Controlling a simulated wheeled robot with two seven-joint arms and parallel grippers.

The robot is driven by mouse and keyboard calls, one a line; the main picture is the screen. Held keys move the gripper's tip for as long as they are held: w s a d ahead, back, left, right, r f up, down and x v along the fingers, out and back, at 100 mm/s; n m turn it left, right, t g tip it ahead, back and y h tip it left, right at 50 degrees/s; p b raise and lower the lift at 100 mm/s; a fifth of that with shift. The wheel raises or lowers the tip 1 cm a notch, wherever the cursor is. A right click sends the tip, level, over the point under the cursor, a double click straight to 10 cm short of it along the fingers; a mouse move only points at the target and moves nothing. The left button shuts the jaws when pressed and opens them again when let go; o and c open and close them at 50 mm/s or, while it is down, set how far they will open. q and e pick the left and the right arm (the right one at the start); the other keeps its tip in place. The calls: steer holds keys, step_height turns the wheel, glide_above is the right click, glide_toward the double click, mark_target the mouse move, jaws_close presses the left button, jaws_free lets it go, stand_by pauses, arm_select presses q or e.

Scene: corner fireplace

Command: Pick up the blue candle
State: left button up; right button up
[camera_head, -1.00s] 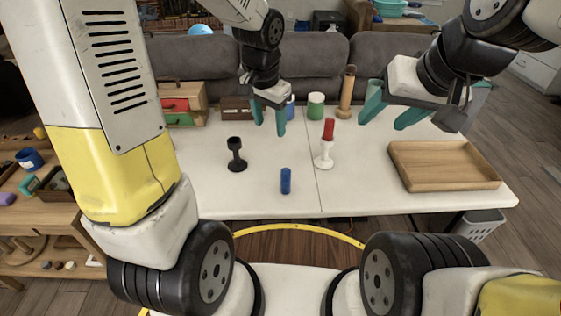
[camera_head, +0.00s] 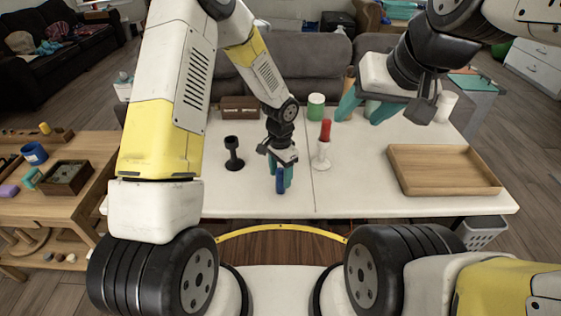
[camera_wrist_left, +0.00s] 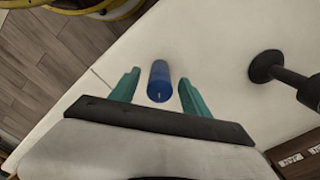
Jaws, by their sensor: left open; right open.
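The blue candle (camera_head: 280,181) stands upright near the front edge of the white table (camera_head: 350,200). My left gripper (camera_head: 283,173) is right at it in the head view, its teal fingers partly behind and beside the candle. In the left wrist view the candle (camera_wrist_left: 159,82) lies between the two open fingers of the left gripper (camera_wrist_left: 158,92), with a gap on each side. My right gripper (camera_head: 365,106) is open and empty above the table's back right part.
A black candle holder (camera_head: 233,153) stands left of the left gripper; it also shows in the left wrist view (camera_wrist_left: 270,66). A wooden tray (camera_head: 445,187) lies further right.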

arm_select(q)
steer(key=shift+f, duration=1.45)
jaws_close()
steer(key=shift+r, duration=0.1)
steer(key=shift+r, duration=0.5)
steer(key=r, duration=0.1)
steer(key=s+r, duration=0.1)
steer(key=shift+r, duration=0.3)
steer(key=s+a+r, duration=0.1)
steer(key=s, duration=1.4)
steer(key=shift+a+r, duration=0.15)
steer(key=shift+a, duration=0.2)
steer(key=shift+w, duration=0.1)
